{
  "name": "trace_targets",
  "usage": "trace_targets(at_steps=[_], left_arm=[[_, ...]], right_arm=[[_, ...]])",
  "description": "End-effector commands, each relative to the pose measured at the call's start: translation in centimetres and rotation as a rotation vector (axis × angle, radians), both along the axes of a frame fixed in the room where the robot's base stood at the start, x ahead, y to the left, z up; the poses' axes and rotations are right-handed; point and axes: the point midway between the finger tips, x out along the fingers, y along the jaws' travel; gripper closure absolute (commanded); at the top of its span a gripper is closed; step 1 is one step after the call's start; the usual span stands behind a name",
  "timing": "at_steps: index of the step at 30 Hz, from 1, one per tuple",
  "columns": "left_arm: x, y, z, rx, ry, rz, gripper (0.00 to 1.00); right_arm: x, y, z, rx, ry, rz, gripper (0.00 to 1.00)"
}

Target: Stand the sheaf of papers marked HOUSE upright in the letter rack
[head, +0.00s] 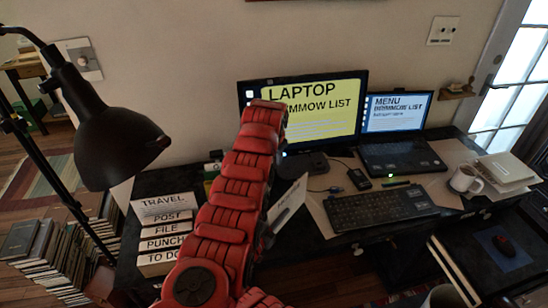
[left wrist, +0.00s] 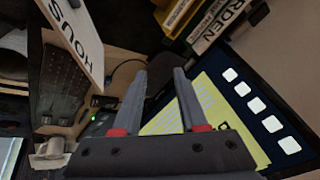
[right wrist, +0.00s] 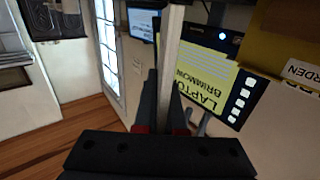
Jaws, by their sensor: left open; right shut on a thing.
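The white sheaf marked HOUSE (left wrist: 78,38) shows its lettering in the left wrist view, tilted at the upper left. In the head view the sheaf (head: 290,203) is a tilted pale sheet beside the red arm, above the desk. My right gripper (right wrist: 165,92) is shut on the sheaf, which shows edge-on between its fingers in the right wrist view. My left gripper (left wrist: 160,74) is open and empty. A holder with yellow items and a GARDEN label (left wrist: 218,22) may be the letter rack. The arm hides most of that area in the head view.
A monitor (head: 330,108) stands behind the arm. The keyboard (head: 368,208), laptop (head: 400,155) and mug (head: 466,180) are to the right. A black lamp (head: 112,135) overhangs the left side.

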Motion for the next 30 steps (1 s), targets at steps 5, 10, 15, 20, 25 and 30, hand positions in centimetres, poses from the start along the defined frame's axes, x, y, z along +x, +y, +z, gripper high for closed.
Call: trace_targets(at_steps=[5, 10, 15, 20, 25, 30], left_arm=[[0.9, 0.2, -0.4, -0.004, -0.043, 0.006, 0.58], [1.2, 0.3, -0.5, -0.005, -0.058, 0.008, 0.58], [1.5, 0.4, -0.7, -0.006, -0.071, 0.009, 0.58], [1.8, 0.5, -1.0, -0.007, -0.088, 0.012, 0.58], [2.3, 0.6, -1.2, -0.01, -0.112, 0.015, 0.58], [3.6, 1.0, -1.8, -0.018, -0.183, 0.024, 0.58]], right_arm=[[0.2, -0.4, -0.3, -0.001, 0.002, 0.006, 1.0], [0.3, -0.6, -0.3, 0.003, -0.001, 0.005, 1.0], [0.2, -0.9, -0.5, 0.006, 0.002, 0.003, 1.0], [0.3, -1.2, -0.8, 0.009, 0.0, 0.007, 1.0], [0.5, -1.3, -1.1, 0.004, 0.001, 0.016, 1.0], [0.8, -2.2, -1.7, 0.003, 0.004, 0.027, 1.0]])
